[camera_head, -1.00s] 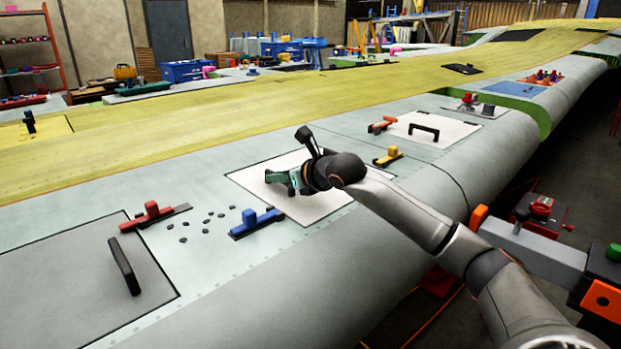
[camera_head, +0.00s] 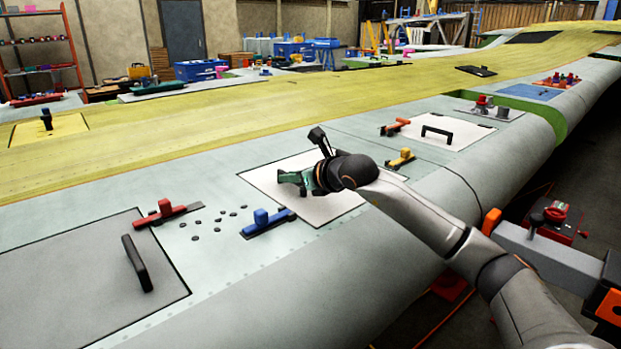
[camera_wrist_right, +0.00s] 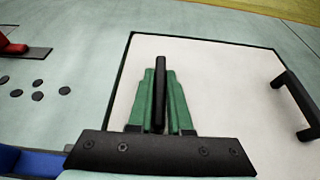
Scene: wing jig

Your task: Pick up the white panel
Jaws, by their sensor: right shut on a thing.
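A white panel (camera_head: 309,207) lies in its dark-edged opening on the grey-green wing skin, near the middle of the head view. It also fills much of the right wrist view (camera_wrist_right: 215,75). My right gripper (camera_head: 296,179) is over this panel, with green fingers pointing at it. In the right wrist view, the green fingers (camera_wrist_right: 159,100) are shut on an upright black handle piece (camera_wrist_right: 160,85). A second black handle (camera_wrist_right: 299,103) shows at the panel's right side. The panel looks flat in its opening. My left gripper is not in view.
Blue (camera_head: 266,222), red (camera_head: 167,212) and yellow (camera_head: 401,159) clamp-like pieces stand around the panel. Several dark discs (camera_head: 220,218) lie left of it. Another white panel with a black handle (camera_head: 437,131) is farther right. A grey panel (camera_head: 80,285) is at lower left.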

